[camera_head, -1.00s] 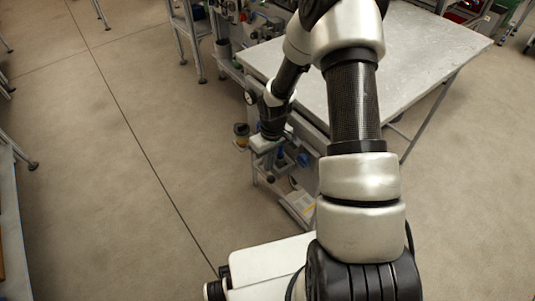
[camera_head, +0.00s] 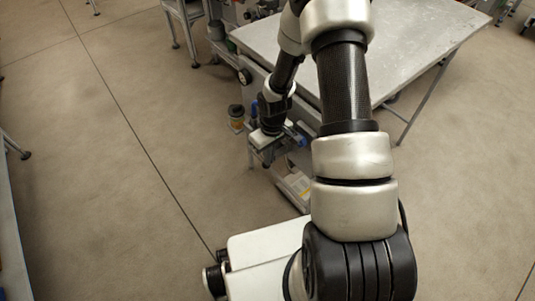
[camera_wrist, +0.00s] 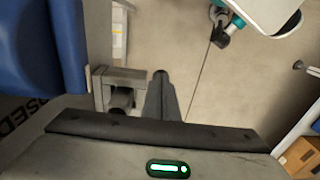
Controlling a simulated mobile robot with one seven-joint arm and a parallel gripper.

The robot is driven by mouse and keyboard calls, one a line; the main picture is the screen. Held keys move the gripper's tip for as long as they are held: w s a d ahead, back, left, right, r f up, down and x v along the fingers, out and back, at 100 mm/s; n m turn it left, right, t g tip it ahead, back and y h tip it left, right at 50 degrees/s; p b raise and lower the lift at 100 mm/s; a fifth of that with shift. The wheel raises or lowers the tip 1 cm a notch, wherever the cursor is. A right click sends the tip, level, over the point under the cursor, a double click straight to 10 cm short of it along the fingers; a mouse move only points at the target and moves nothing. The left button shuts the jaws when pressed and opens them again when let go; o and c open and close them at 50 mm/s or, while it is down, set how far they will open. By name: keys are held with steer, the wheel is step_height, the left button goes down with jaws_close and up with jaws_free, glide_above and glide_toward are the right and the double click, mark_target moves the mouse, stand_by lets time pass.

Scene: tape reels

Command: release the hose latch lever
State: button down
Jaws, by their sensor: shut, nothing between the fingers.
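My gripper (camera_wrist: 160,82) is in the wrist view, its dark fingers together with nothing between them. A large blue part (camera_wrist: 45,45), which looks like the lever, is close by at the left. It is cut off by the picture edge, so I cannot tell its full shape or angle. Letters reading "OSED" show on the dark surface below it. A grey metal bracket (camera_wrist: 118,75) sits just left of the fingers. I cannot tell whether they touch. In the head view my gripper is small, below the table's near-left corner, with a bit of blue beside it (camera_head: 302,129).
A pale-topped table (camera_head: 420,50) stands behind my arm. An amber-bowled fitting (camera_head: 236,117) is left of my gripper. In the wrist view a cardboard box (camera_wrist: 301,155) lies at the lower right. Open concrete floor (camera_head: 110,190) is to the left.

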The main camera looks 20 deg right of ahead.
steer(key=shift+r, duration=0.1)
steer(key=r+p, duration=0.2)
steer(key=r, duration=0.1)
steer(key=r+p, duration=0.1)
steer(key=r, duration=0.1)
steer(key=shift+w+d+r, duration=0.1)
steer(key=shift+w+d, duration=0.05)
steer(key=shift+w, duration=0.25)
steer(key=s+d+r+p, duration=0.1)
steer(key=s+r+p, duration=0.1)
steer(key=r, duration=0.5)
steer(key=shift+s+d+r, duration=0.35)
steer(key=shift+s+d, duration=0.05)
steer(key=shift+s, duration=0.45)
